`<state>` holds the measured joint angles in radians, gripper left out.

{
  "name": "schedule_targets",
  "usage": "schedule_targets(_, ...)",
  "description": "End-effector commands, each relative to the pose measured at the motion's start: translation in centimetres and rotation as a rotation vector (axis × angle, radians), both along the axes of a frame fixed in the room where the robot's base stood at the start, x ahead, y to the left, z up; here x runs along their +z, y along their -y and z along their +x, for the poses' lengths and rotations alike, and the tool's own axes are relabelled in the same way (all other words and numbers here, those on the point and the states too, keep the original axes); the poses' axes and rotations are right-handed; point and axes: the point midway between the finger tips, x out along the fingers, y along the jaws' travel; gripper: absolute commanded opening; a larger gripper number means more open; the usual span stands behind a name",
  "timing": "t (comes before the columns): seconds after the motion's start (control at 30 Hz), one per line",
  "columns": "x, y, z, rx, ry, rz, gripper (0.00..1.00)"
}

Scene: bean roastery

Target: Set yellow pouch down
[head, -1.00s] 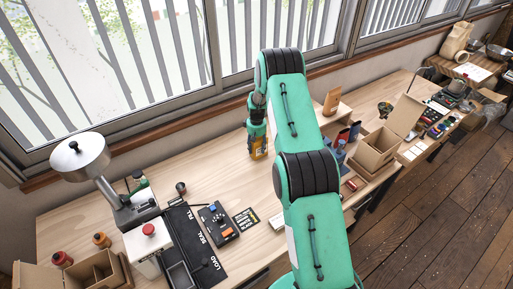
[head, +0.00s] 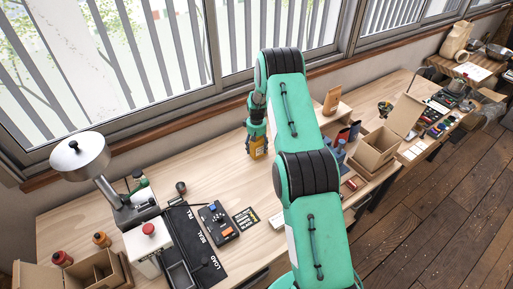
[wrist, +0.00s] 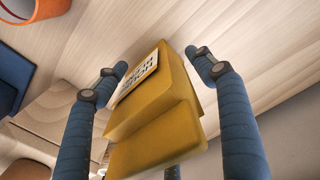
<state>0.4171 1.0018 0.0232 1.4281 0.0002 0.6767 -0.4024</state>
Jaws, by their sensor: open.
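The yellow pouch (head: 259,150) is on the wooden bench near the window, left of my arm's elbow. In the wrist view the pouch (wrist: 150,120) fills the middle, with a white label with dark print on one face. My gripper (head: 257,153) is still around it, with blue fingers on both sides. In the wrist view the gripper (wrist: 162,65) is open, and bench surface shows between the right finger and the pouch. The pouch's contact with the bench is hard to see.
A brown pouch (head: 331,101) stands on a low wooden stand to the right. An open cardboard box (head: 376,150) is farther right. A small dark device (head: 218,223) and a black mat (head: 199,258) lie at the front left. Bench left of the pouch is clear.

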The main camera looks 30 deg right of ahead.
Motion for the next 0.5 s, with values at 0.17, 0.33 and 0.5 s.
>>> schedule_targets(0.17,1.2,0.0,0.1,0.000,0.002,-0.001,0.69)
schedule_targets(0.33,3.1,0.0,0.1,0.000,0.003,-0.001,0.69)
schedule_targets(0.5,5.6,0.0,0.0,0.000,0.002,-0.001,0.69)
